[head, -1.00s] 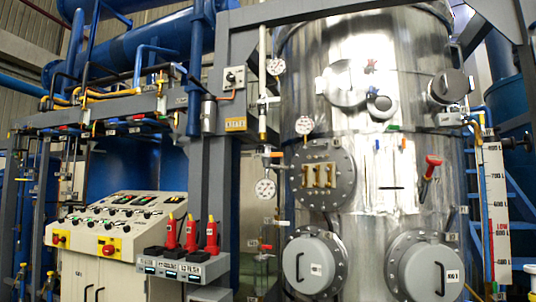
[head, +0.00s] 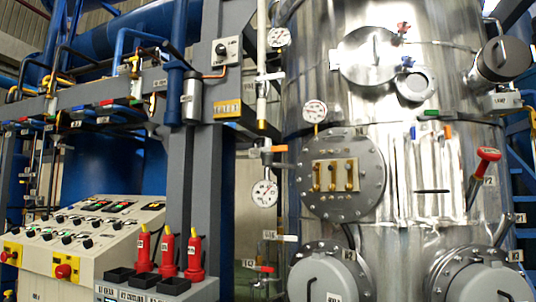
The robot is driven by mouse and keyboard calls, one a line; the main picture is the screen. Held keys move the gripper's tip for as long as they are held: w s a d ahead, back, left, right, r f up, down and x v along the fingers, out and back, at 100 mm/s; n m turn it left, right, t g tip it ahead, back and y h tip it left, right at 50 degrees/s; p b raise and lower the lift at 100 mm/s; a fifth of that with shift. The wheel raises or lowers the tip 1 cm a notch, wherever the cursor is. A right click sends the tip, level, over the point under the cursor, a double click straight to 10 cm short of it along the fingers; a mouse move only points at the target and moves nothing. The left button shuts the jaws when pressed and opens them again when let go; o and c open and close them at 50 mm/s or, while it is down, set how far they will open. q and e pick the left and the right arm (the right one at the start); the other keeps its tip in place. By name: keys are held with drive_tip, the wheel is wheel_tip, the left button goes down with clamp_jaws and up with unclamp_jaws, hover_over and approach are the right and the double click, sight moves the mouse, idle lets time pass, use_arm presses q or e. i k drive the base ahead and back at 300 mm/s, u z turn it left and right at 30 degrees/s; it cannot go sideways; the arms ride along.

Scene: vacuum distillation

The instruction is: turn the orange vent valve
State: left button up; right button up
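Two small orange parts show in the head view, and I cannot tell which one is the vent valve. One is an orange handle (head: 274,149) on the thin vertical pipe left of the steel tank, just above a round gauge (head: 264,193). The other is a small orange tab (head: 447,131) on the tank front, right of a green tab (head: 431,113). Both stand clear, with nothing in front of them. The labels near them are too small to read. Neither of my grippers is in view.
The steel tank (head: 345,100) fills the right side, with round flanged covers and a red lever (head: 483,168). A grey column (head: 208,190) stands left of the pipe. A control panel (head: 70,235) and red bottles (head: 167,253) are at the lower left.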

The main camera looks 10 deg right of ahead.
sight(284, 149)
drive_tip(key=z, duration=0.6)
drive_tip(key=i, duration=0.85)
drive_tip(key=z, duration=0.8)
